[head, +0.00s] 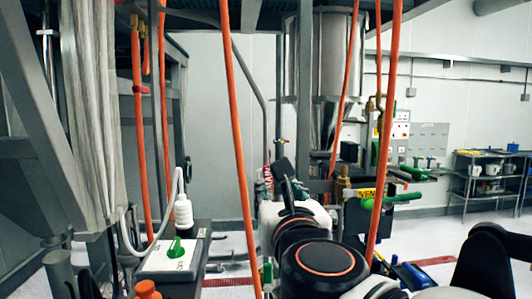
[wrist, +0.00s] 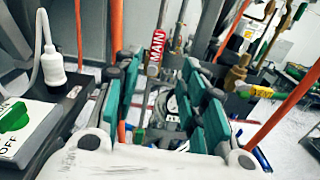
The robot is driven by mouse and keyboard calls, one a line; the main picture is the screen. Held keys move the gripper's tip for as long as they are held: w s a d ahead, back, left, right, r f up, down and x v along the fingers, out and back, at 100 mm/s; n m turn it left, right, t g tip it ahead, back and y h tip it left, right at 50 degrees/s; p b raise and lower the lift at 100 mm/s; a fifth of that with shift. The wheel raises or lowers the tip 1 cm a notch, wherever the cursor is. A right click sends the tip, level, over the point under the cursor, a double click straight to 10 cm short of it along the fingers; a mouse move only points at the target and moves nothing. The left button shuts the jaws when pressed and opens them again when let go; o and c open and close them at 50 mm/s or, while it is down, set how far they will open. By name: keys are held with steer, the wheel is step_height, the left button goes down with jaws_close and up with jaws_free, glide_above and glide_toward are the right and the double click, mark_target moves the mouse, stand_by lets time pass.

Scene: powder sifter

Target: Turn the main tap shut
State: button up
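The red MAIN tag (wrist: 157,46) hangs on thin metal pipework in the wrist view, beyond my fingertips. It also shows edge-on in the head view (head: 267,174), just left of my arm. The main tap's handle cannot be made out clearly in either view; metal fittings show between and beyond my fingers. My gripper (wrist: 161,72) is open, with its two teal-padded fingers wide apart. Nothing is visibly held between them. The tag appears between the fingertips, towards the left one. In the head view my arm hides most of the gripper and the pipework behind it.
A tap with a green handle (head: 392,200) and a yellow VENT tag (head: 367,193) stands to the right. A switch box with a green knob (head: 176,247) and a white plug (head: 183,211) are at left. Orange hoses (head: 237,120) hang around my arm. A shelf rack (head: 487,175) stands far right.

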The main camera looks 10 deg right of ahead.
mark_target(269, 173)
steer(key=w, duration=0.4)
steer(key=w+p, duration=0.1)
steer(key=w, duration=0.9)
steer(key=shift+a+r+p, duration=0.15)
steer(key=shift+r+p, duration=0.15)
steer(key=shift+p, duration=0.05)
steer(key=shift+s, duration=0.1)
jaws_close()
